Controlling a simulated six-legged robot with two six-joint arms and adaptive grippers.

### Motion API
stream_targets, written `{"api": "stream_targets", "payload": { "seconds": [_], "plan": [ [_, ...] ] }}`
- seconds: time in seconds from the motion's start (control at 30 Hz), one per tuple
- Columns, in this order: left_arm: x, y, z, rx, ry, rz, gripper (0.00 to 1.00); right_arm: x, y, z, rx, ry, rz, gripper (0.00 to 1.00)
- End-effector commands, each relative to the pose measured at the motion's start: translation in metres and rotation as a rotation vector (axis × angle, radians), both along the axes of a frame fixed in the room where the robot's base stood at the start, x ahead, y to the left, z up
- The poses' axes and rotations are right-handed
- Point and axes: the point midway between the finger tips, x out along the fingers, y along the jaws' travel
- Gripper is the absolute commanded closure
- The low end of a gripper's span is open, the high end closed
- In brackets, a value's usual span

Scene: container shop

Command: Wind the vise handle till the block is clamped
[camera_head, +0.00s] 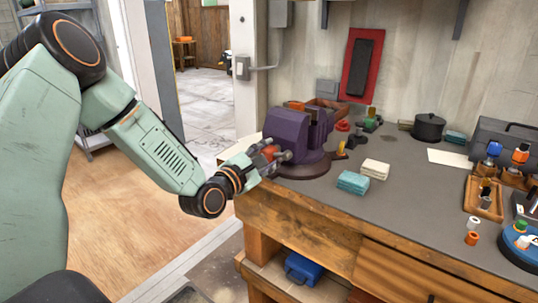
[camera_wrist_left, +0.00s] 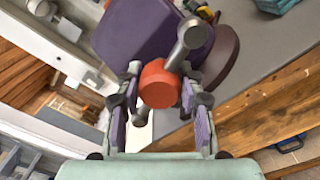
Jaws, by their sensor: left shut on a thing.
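The purple vise (camera_head: 288,133) stands at the left end of the workbench. It also shows in the left wrist view (camera_wrist_left: 140,28). The vise handle has an orange-red hub (camera_wrist_left: 158,86) and a grey bar with a round knob (camera_wrist_left: 192,36) standing out toward the upper right. My left gripper (camera_head: 268,154) reaches the front of the vise. In the left wrist view its fingers (camera_wrist_left: 160,92) lie on both sides of the hub, shut on the handle. My right gripper is in neither view.
The grey workbench top (camera_head: 405,195) holds teal blocks (camera_head: 353,182), a pale block (camera_head: 375,169), a black pot (camera_head: 428,127), and a wooden holder (camera_head: 484,198) at right. A red panel (camera_head: 346,75) hangs behind. Open floor (camera_head: 120,215) lies left of the bench.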

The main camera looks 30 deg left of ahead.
Motion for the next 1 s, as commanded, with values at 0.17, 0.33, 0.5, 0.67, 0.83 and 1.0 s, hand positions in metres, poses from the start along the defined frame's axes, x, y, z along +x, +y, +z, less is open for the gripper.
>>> {"api": "stream_targets", "payload": {
  "seconds": [0.17, 0.33, 0.5, 0.67, 0.83, 1.0],
  "plan": [
    [0.000, 0.000, -0.001, 0.138, -0.009, 0.000, 0.94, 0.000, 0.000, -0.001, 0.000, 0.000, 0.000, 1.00],
    [0.000, 0.000, -0.002, 0.297, -0.021, -0.001, 0.94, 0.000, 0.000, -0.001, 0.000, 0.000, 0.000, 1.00],
    [-0.001, 0.000, -0.002, 0.459, -0.031, -0.001, 0.94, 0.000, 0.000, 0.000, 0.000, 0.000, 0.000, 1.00],
    [-0.001, -0.001, -0.002, 0.611, -0.044, -0.002, 0.94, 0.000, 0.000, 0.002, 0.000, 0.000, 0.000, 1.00],
    [-0.001, -0.001, -0.003, 0.771, -0.056, -0.002, 0.94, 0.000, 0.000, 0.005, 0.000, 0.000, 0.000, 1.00],
    [-0.001, 0.000, -0.003, 0.931, -0.066, -0.003, 0.94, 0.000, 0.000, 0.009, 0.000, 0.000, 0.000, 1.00]
  ]
}}
